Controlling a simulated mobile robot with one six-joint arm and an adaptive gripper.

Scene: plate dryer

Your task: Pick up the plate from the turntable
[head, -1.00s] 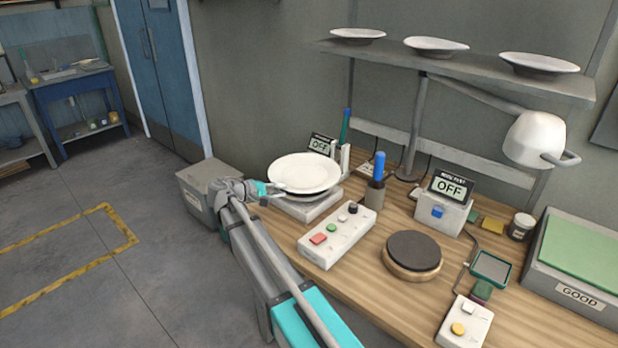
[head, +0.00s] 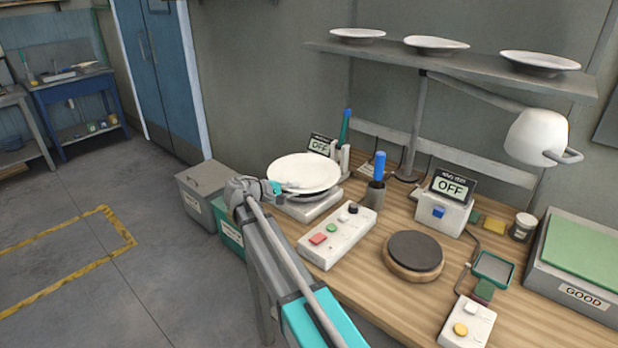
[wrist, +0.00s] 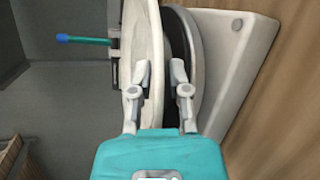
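The white plate (head: 305,170) lies on the turntable (head: 313,205), a dark disc on a pale base at the left end of the bench. My gripper (head: 287,187) is at the plate's near left rim. In the wrist view the plate (wrist: 138,30) appears nearly edge-on, beside the turntable's grey-rimmed disc (wrist: 186,30). There my gripper (wrist: 164,76) has its fingers apart, one over the plate's upper side and one between plate and base. The rim seems to lie between them; contact cannot be told.
A white button box (head: 337,238) and a pen cup (head: 375,196) stand right of the turntable. Behind it is an OFF sign (head: 320,146). A round dark pad (head: 415,251) lies farther right. Grey (head: 205,190) and green (head: 230,232) bins stand left of the bench.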

